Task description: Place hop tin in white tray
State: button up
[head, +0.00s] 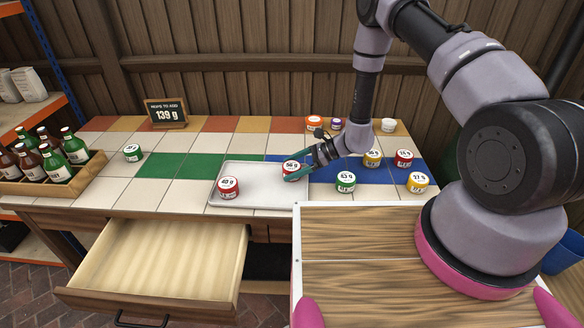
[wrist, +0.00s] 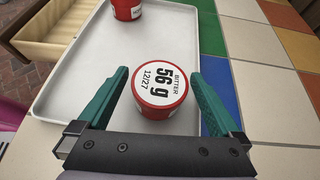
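The white tray (head: 258,198) lies on the tiled counter left of my arm. A red hop tin marked 40 g (head: 228,188) stands upright near its front left. A red tin marked 56 g (head: 291,168) stands at the tray's back right; its lid, reading BITTER 56 g, faces up in the wrist view (wrist: 161,87). My gripper (head: 297,172) is at this tin, its green fingers on either side in the wrist view (wrist: 160,75). The fingers are apart, with a slim gap visible on the left side; contact on the right side is unclear.
Other tins stand right of the tray: green (head: 345,181), yellow (head: 417,182), yellow (head: 372,158) and red (head: 403,158). A green tin (head: 132,152) stands left. A sign (head: 166,113) reads 139 g. An open empty drawer (head: 160,262) juts out below. A bottle crate (head: 52,183) stands at left.

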jog(key=shift+r, duration=0.15)
jog(key=shift+d+r, duration=0.15)
jog(key=shift+d, duration=0.15)
jog(key=v, duration=1.1)
jog(key=s+d+r+n+h, duration=0.2)
jog(key=r+n, duration=0.2)
jog(key=r, duration=1)
jog(key=s+d+r+n+h, duration=0.2)
jog(key=r+n, duration=0.2)
jog(key=r, duration=1)
jog(key=s+d+r+n+t+h, duration=0.2)
jog(key=s+d+r, duration=0.3)
jog(key=s+r, duration=0.3)
jog(key=s+d+r+n+t+h, duration=0.3)
jog(key=s+d+r+t+h, duration=0.1)
jog(key=s+r, duration=0.4)
notch_tip(320, 180, up, 2)
jog(key=shift+d+r+n+t, duration=0.2)
jog(key=shift+d+n+t, duration=0.1)
jog(key=shift+d+t, duration=0.55)
